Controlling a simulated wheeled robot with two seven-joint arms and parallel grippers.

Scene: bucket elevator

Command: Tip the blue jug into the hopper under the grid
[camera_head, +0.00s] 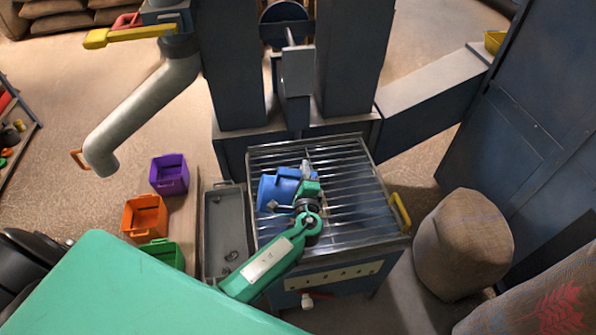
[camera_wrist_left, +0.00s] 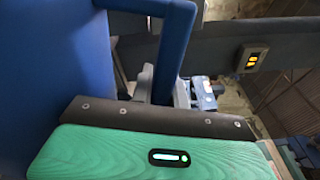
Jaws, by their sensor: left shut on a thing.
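The blue jug (camera_head: 277,189) is above the left part of the metal grid (camera_head: 345,180) in the head view. It looks tilted on its side. My left gripper (camera_head: 305,178) is shut on the jug's handle; in the left wrist view the blue handle (camera_wrist_left: 176,50) runs down to the fingers and the jug's body (camera_wrist_left: 50,60) fills the left. The hopper (camera_head: 335,272) is the dark blue box under the grid. Whether anything leaves the jug's mouth is not visible. My right gripper is not in view.
A yellow handle (camera_head: 400,212) sits at the grid's right edge. A grey tray (camera_head: 212,232) stands left of the hopper, beside purple (camera_head: 169,174), orange (camera_head: 144,217) and green (camera_head: 165,252) bins. A sack (camera_head: 462,245) stands at right. Blue elevator columns (camera_head: 350,60) rise behind.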

